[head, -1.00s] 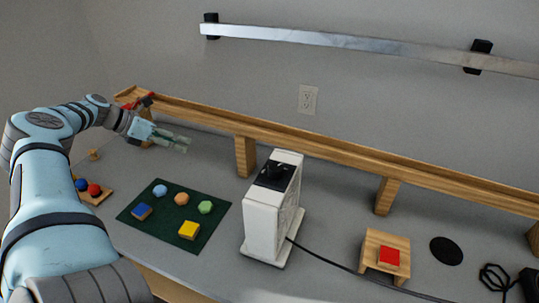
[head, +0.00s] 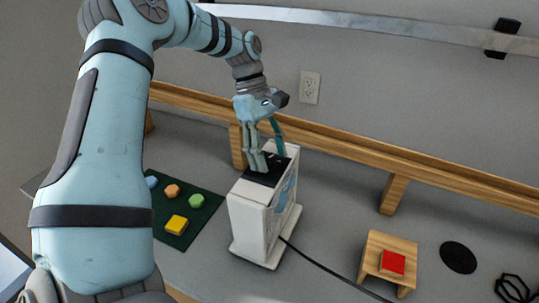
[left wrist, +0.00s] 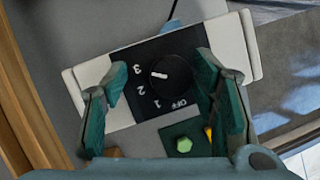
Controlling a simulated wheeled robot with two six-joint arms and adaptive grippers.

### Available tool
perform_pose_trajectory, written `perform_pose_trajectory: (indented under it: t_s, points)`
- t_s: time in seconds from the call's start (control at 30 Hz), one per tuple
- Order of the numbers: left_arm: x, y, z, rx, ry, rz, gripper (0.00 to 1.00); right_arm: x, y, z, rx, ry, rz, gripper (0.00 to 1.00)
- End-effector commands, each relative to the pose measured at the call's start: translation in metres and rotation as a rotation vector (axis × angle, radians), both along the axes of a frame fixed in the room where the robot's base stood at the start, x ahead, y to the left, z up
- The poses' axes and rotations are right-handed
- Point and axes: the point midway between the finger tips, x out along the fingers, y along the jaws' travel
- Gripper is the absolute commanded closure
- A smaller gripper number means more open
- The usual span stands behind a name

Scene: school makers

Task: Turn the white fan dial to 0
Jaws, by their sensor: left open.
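The white fan (head: 256,215) stands upright on the grey table, with a black panel on its top that also shows in the left wrist view (left wrist: 150,45). The round black dial (left wrist: 172,75) sits on this panel, marked 3, 2, 1 and OFF. Its white pointer line points left, toward the 3. My left gripper (head: 268,156) is above the fan's top, pointing down and open. In the left wrist view its fingers (left wrist: 162,88) are on either side of the dial, with gaps between. Contact is not visible. In the head view the gripper mostly hides the dial. My right gripper is out of view.
A wooden rail (head: 340,148) runs behind the fan. A green mat (head: 205,215) with several coloured blocks lies left of it. A black cable (head: 325,265) leaves the fan to the right. A small wooden stand (head: 375,245) with a red block (head: 392,262) is at the right.

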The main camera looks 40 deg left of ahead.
Motion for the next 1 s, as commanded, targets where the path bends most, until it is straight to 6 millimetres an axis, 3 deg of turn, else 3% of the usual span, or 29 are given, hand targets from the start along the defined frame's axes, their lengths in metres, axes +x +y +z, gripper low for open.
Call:
perform_pose_trajectory:
  t_s: [0.1, 0.27, 0.43, 0.57, 1.0]
  points:
    - [-0.001, -0.001, -0.002, -0.001, -0.001, 0.001, 0.47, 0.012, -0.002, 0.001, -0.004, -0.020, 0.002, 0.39]
    - [-0.001, -0.001, -0.001, -0.001, -0.001, 0.000, 0.48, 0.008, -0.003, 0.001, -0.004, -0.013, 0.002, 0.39]
    - [-0.001, -0.001, -0.001, -0.001, 0.000, -0.001, 0.75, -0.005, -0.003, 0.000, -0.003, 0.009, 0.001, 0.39]
    - [-0.001, -0.001, -0.001, -0.001, 0.000, 0.000, 0.94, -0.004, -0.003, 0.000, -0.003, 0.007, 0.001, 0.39]
    - [-0.002, -0.001, -0.003, -0.002, 0.001, 0.057, 0.95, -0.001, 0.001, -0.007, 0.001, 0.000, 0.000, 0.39]
